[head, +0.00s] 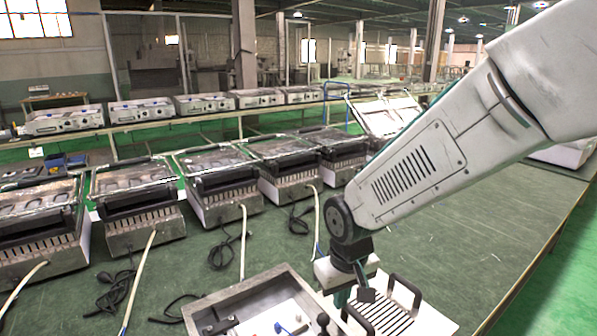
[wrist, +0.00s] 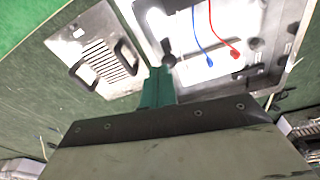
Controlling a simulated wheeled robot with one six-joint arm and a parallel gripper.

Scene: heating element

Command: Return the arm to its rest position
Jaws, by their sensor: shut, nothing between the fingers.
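My arm reaches in from the upper right of the head view, bent down over the green worktable (head: 440,235). My gripper (head: 342,298) is low at the bottom centre, and in the wrist view (wrist: 159,75) its teal fingers are shut and empty. An open metal housing (head: 205,312) lies just beside it; the wrist view shows the housing (wrist: 290,55) with a blue and a red wire (wrist: 221,40) inside. A vented metal plate with two black handles (head: 385,316) lies on the other side, also in the wrist view (wrist: 92,52). Whether the fingers touch anything is unclear.
A row of metal heater units (head: 215,187) with loose cables stands behind on the table. More units (head: 145,112) stand on a far bench. The table's right part is clear up to its edge (head: 535,265). The space above the table's near right is open.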

